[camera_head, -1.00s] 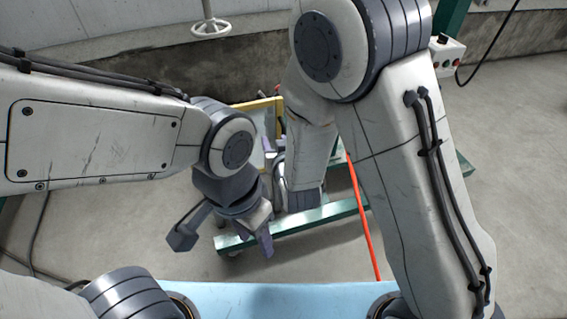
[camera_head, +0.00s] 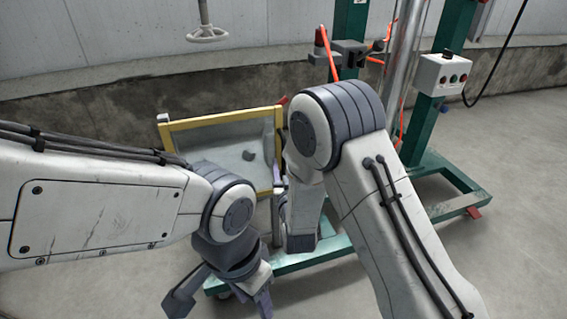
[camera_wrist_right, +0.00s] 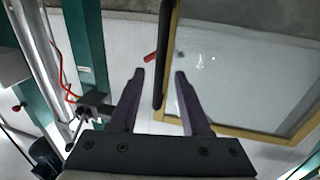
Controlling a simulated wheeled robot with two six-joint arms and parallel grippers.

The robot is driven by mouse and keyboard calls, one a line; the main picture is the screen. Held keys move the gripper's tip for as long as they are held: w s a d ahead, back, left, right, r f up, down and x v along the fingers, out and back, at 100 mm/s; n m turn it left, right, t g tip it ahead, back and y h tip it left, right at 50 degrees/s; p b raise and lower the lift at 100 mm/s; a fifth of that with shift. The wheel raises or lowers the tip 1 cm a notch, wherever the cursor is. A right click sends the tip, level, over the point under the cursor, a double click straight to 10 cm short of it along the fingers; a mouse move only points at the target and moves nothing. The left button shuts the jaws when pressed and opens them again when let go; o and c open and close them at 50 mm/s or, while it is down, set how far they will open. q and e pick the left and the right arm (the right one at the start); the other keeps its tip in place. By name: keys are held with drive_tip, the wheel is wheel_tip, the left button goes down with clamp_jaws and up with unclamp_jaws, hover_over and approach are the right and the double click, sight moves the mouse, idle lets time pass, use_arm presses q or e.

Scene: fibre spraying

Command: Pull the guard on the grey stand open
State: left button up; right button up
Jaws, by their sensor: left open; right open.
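The guard is a clear panel in a yellow frame (camera_head: 222,118), in front of the low wall in the head view. In the right wrist view its yellow frame (camera_wrist_right: 245,134) fills the right side. A dark upright bar (camera_wrist_right: 164,50) runs along the frame's left edge. My right gripper (camera_wrist_right: 159,75) is open, and the bar shows between its two fingers; I cannot tell whether they touch it. My left gripper (camera_head: 220,298) is open and empty, low in front of the guard. No clearly grey stand shows; the posts are mostly green.
A green wheeled base (camera_head: 290,262) lies under the guard. Green posts, a metal column and a control box (camera_head: 444,75) with buttons stand at right. A handwheel (camera_head: 207,34) hangs at the back. Bare floor (camera_head: 500,240) is free at the right.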

drive_tip(key=shift+w+a+b, duration=0.2)
drive_tip(key=shift+w+b, duration=0.15)
drive_tip(key=shift+w, duration=1.35)
clamp_jaws()
